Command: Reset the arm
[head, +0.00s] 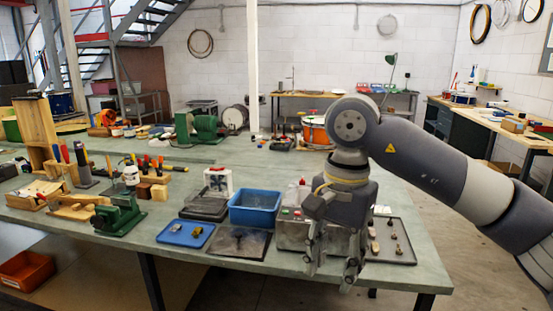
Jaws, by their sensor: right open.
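My right arm comes in from the right edge in the head view and bends down at its wrist. My right gripper (333,277) points down at the front right of the green workbench (210,262), in front of a grey metal box (291,236). Its two fingers are apart and nothing shows between them. The gripper hides part of the box and of the dark tray (402,253) behind it. My left gripper does not show.
A blue bin (254,208), a blue tray (185,233) and a dark square plate (239,243) lie left of my gripper. A green vise (120,214) and hand tools stand farther left. An orange bin (27,270) sits below the bench. Floor shows at the right.

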